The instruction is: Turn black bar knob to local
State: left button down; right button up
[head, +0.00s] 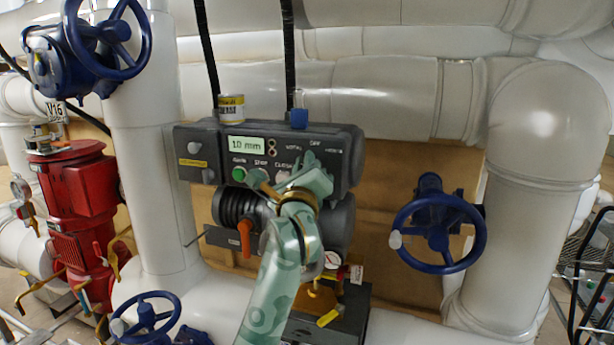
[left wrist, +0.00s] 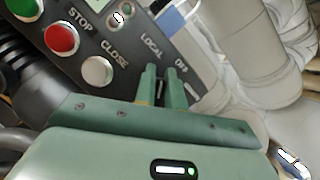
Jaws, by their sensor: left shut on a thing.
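The dark control box (head: 348,140) is mounted among the pipes, with a small display reading 10 mm and a row of buttons. My left gripper (head: 308,163) is at the right half of its front, right of the CLOSE button. In the left wrist view, the two green fingers (left wrist: 162,82) are shut around the black bar knob (left wrist: 161,88), just below the LOCAL and OFF labels. Only a dark sliver of the knob shows between the fingers, so which label it points to cannot be told. My right gripper is not in view.
The green OPEN button (head: 239,174), red STOP button (left wrist: 61,39) and pale CLOSE button (left wrist: 97,71) lie left of the fingers. A yellow-labelled can (head: 231,110) and a blue item (head: 299,118) stand on the box. An orange handle (head: 245,238) hangs below. A blue handwheel (head: 438,235) is to the right.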

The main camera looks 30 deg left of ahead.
pick_arm(q)
jog(key=n+b, duration=0.1)
jog(key=n+g+b, duration=0.1)
jog(key=n, duration=0.1)
jog(key=n+y+b, duration=0.1)
jog(key=n, duration=0.1)
jog(key=shift+a+f+g, duration=0.2)
jog(key=shift+f+g, duration=0.1)
jog(key=shift+g, duration=0.1)
jog(key=shift+n, duration=0.4)
jog(key=shift+b, duration=0.3)
jog(key=c, duration=1.5)
grip_release()
jog(key=shift+s, duration=0.1)
